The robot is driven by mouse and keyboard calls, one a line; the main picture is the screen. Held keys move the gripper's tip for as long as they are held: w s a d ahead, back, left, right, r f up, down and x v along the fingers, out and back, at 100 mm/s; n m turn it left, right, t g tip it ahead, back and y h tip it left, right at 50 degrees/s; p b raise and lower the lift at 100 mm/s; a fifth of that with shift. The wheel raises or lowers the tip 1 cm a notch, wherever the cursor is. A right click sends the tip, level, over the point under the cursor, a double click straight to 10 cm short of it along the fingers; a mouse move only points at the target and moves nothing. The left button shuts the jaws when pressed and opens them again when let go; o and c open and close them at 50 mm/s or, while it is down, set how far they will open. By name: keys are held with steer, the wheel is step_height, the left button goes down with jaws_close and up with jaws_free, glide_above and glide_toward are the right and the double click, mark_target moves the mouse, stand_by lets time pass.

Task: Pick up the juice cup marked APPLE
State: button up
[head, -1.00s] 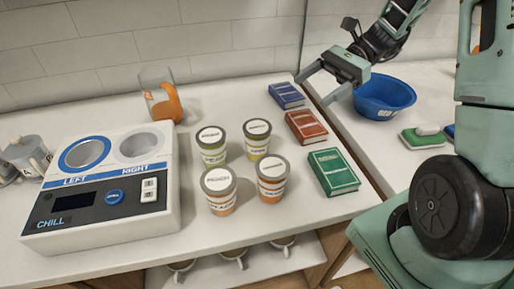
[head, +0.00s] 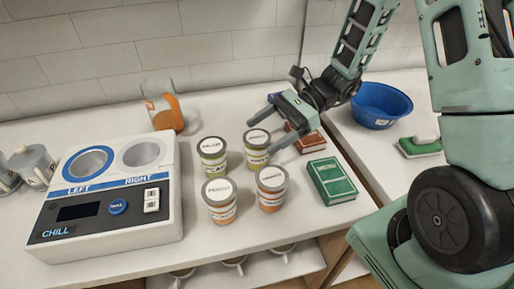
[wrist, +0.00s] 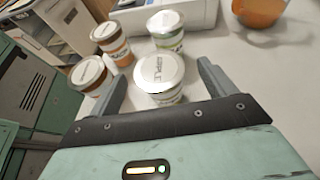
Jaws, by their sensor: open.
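The cup whose lid reads APPLE (wrist: 160,72) shows in the wrist view, with a grey-rimmed white lid. In the head view it is the back right cup (head: 256,158) of the group, with a yellow-green band. My gripper (head: 261,134) is open and empty, reaching in from the right at this cup. In the wrist view its fingers (wrist: 158,78) lie on either side of the lid, with gaps; whether they are down at cup height is unclear. Similar cups stand close by: back left (head: 213,165), front left (head: 221,212) and front right (head: 270,196).
A white chiller (head: 105,225) stands left of the cups, with an orange-filled jug (head: 163,105) behind. A green book (head: 331,182) and a red book (head: 309,143) lie right of them. A blue bowl (head: 382,106) and a green sponge (head: 420,148) are on the right counter.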

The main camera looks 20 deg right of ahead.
mark_target(260, 137)
steer(key=shift+x, duration=1.55)
steer(key=shift+s, duration=0.1)
steer(key=c, duration=1.1)
steer(key=shift+c, duration=0.3)
steer(key=shift+r, duration=0.15)
